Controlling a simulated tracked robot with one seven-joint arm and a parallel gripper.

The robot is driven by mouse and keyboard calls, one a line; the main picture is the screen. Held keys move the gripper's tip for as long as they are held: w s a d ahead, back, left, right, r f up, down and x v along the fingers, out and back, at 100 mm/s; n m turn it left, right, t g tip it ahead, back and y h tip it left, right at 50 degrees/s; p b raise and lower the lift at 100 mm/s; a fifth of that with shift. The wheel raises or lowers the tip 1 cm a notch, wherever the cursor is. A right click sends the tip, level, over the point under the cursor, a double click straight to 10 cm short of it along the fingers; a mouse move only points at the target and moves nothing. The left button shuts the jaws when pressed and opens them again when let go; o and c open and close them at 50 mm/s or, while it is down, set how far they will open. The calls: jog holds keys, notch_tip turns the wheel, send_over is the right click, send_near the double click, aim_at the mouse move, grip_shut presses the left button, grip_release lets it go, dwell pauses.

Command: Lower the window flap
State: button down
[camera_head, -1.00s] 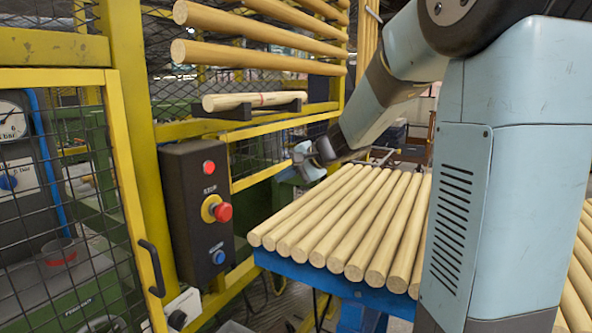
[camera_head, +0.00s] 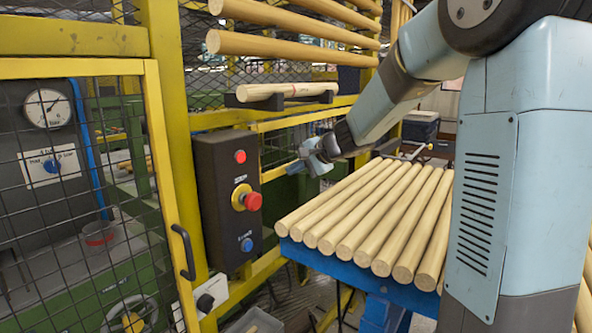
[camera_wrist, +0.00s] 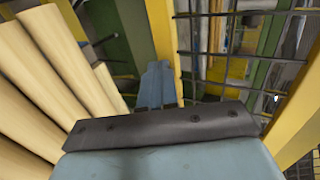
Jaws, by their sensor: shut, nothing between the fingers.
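A yellow-framed mesh window section (camera_head: 300,121) sits in the fence behind the control box, below the rod rack. I take this to be the window flap, but its edges and tilt are hard to make out, and my gripper hides part of it. My gripper (camera_head: 300,167) is shut and empty, in front of that opening and above the far left end of the rod table. I cannot tell whether it touches the frame. The wrist view shows my closed fingers (camera_wrist: 157,84) beside a yellow bar, with black mesh (camera_wrist: 232,48) to their right.
A dark control box (camera_head: 222,200) with a red stop knob (camera_head: 250,202) stands left of my gripper. A blue table (camera_head: 345,273) bears several wooden rods below it. A short rod (camera_head: 287,91) rests on black holders above. A mesh gate (camera_head: 165,190) with a black handle is at left.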

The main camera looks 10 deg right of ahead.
jog(key=shift+w+a, duration=0.45)
jog(key=shift+a, duration=0.25)
jog(key=shift+r, duration=0.1)
jog(key=s+d+r, duration=0.5)
jog(key=s+d, duration=0.4)
jog(key=d, duration=0.1)
jog(key=s+a+f+n+g+h, duration=0.25)
jog(key=s+n, duration=0.25)
jog(key=s, duration=1)
jog(key=s+d+f+n+h, duration=0.1)
jog(key=s+d+n+h, duration=0.1)
jog(key=s, duration=0.5)
jog(key=s+d+f+n+h, duration=0.1)
jog(key=s+d+n+h, duration=0.1)
jog(key=s, duration=0.5)
jog(key=shift+d+f+h, duration=0.2)
jog(key=shift+d+h, duration=0.2)
jog(key=shift+h, duration=0.35)
